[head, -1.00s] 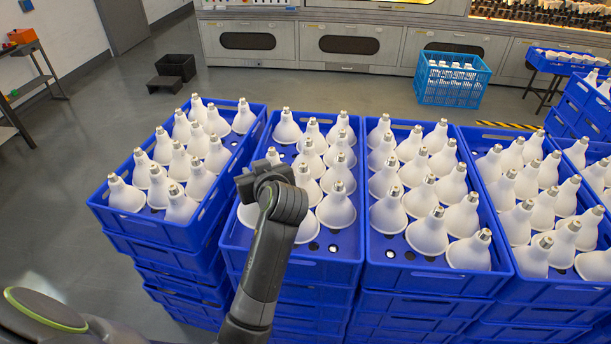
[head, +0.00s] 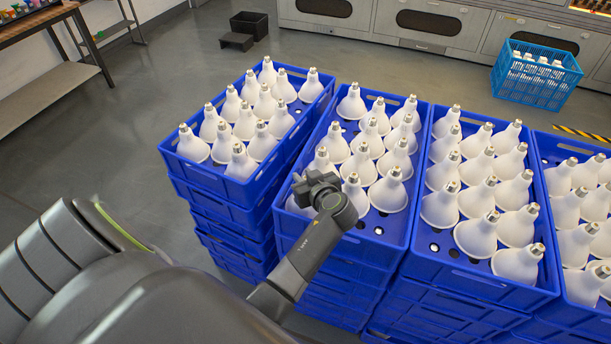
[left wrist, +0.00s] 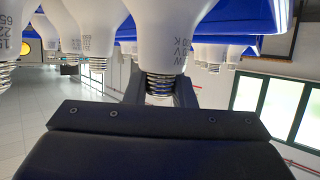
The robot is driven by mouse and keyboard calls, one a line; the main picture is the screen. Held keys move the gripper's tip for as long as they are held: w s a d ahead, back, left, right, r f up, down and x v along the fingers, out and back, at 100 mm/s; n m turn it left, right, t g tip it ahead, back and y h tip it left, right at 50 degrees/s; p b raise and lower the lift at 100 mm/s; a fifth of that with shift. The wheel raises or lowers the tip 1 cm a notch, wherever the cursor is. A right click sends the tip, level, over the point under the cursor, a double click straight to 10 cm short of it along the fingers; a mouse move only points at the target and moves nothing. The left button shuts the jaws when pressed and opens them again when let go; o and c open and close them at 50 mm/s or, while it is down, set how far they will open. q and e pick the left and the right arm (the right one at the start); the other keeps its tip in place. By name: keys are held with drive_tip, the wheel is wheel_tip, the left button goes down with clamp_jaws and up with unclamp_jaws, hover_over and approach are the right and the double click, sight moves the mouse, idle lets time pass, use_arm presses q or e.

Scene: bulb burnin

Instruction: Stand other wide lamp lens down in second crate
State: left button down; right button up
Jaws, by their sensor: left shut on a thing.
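The second crate from the left (head: 392,238) is blue and holds several white wide lamps, lens down with their metal caps up. My left gripper (head: 314,184) is over its front left corner, shut on the cap of a wide lamp (head: 296,205). In the left wrist view, which looks upside down, this lamp (left wrist: 162,35) has its cap between the fingers. In the head view the gripper hides most of the held lamp, so I cannot tell whether it touches the crate floor. My right gripper is not in view.
A crate of lamps (head: 183,166) stands on the left, and two more crates (head: 450,272) (head: 588,312) stand on the right, all on stacks. The crate floor right of the gripper shows bare holes. A light blue basket (head: 538,88) stands on the floor behind.

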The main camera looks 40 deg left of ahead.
use_arm(q)
drive_tip(key=shift+f, duration=0.2)
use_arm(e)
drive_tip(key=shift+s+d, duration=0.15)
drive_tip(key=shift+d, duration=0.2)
use_arm(q)
drive_tip(key=c, duration=1.2)
unclamp_jaws()
drive_tip(key=shift+c, duration=0.2)
drive_tip(key=shift+r, duration=0.15)
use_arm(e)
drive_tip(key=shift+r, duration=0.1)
